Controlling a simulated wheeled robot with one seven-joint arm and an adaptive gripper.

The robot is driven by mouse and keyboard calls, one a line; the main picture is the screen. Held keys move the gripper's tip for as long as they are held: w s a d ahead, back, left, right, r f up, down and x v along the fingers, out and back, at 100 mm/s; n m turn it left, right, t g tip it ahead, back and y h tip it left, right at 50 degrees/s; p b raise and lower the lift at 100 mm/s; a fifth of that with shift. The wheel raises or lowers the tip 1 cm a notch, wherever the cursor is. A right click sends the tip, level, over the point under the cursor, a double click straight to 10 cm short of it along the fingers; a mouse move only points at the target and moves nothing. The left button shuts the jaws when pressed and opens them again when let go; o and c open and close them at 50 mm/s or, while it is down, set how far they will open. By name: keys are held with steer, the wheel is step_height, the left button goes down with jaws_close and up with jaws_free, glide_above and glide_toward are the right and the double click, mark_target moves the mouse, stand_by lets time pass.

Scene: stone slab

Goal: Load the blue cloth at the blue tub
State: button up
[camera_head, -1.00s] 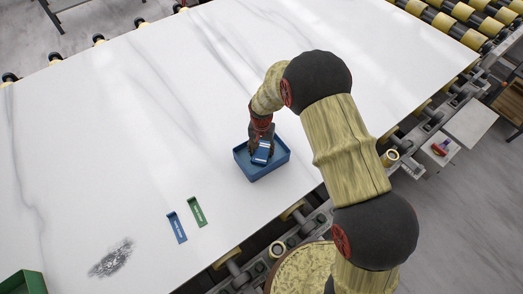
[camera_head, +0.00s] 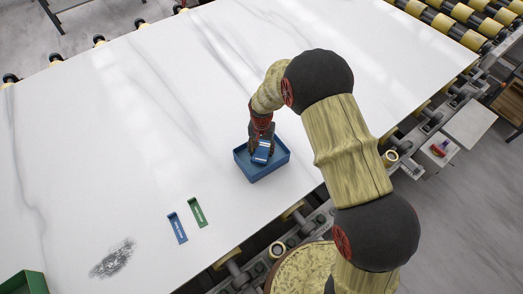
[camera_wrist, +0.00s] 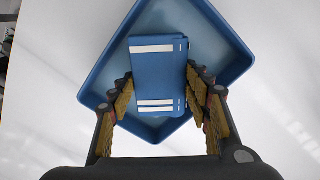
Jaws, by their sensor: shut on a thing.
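The blue tub (camera_head: 270,172) stands on the white stone slab, and its rim also shows in the wrist view (camera_wrist: 225,35). The blue cloth (camera_wrist: 158,75), a folded block with white stripes, is between my gripper's fingers; it shows in the head view too (camera_head: 261,152). My gripper (camera_wrist: 164,98) is shut on the cloth, one finger pressing each side. It points down over the tub, with the cloth within the tub's outline. I cannot tell whether the cloth touches the tub floor.
A blue label plate (camera_head: 178,228) and a green label plate (camera_head: 197,212) lie left of the tub. A dark grey smudge (camera_head: 112,258) marks the slab. A green tub (camera_head: 24,283) is at the lower left corner. The slab (camera_head: 130,120) is clear further back.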

mark_target(261, 151)
steer(key=shift+r+p, duration=1.35)
steer(key=shift+r, duration=1.45)
steer(key=shift+f, duration=0.1)
